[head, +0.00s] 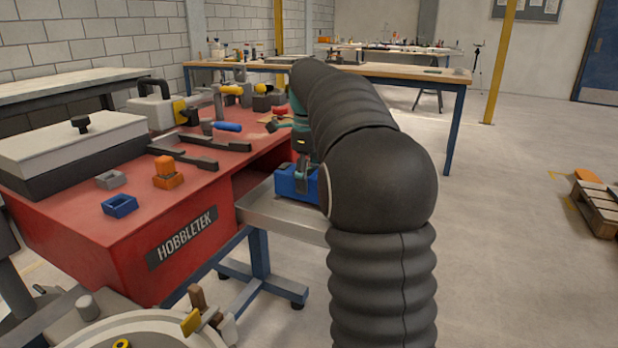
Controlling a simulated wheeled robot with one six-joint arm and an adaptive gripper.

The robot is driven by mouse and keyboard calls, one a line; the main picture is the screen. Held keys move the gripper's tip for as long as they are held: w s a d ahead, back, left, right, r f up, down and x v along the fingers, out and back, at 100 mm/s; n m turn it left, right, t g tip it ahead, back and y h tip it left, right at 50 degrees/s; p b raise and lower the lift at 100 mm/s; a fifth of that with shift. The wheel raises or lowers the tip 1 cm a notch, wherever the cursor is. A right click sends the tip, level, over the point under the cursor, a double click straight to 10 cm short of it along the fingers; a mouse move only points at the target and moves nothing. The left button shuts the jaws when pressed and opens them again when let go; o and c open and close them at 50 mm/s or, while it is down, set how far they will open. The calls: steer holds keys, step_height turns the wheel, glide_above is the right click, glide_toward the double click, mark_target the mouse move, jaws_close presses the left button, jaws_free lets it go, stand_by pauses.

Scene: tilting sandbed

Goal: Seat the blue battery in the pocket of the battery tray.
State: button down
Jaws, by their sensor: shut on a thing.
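My gripper (301,160) is partly hidden behind my dark ribbed arm. One grey finger shows in front of a blue box-like thing (285,184), low over a grey metal surface at the right end of the red bench. My gripper is shut, and I take what it holds to be the blue battery. I cannot tell from this view where the battery ends and whether a separate tray lies under it. The pocket of the battery tray is not clearly visible, and my arm covers the right side of this spot.
The red bench (195,232) holds a small blue open block (120,206), a grey one (111,179), an orange block with a cube (166,174), dark bars (183,158) and a blue-handled tool (227,126). A white-lidded case (70,140) stands left.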

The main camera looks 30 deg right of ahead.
mark_target(308, 172)
steer(key=shift+f+b, duration=0.55)
steer(key=shift+f, duration=0.75)
steer(key=shift+c, duration=0.9)
jaws_free()
steer(key=shift+f, duration=0.1)
step_height(308, 172, up, 12)
steer(key=shift+r, duration=0.1)
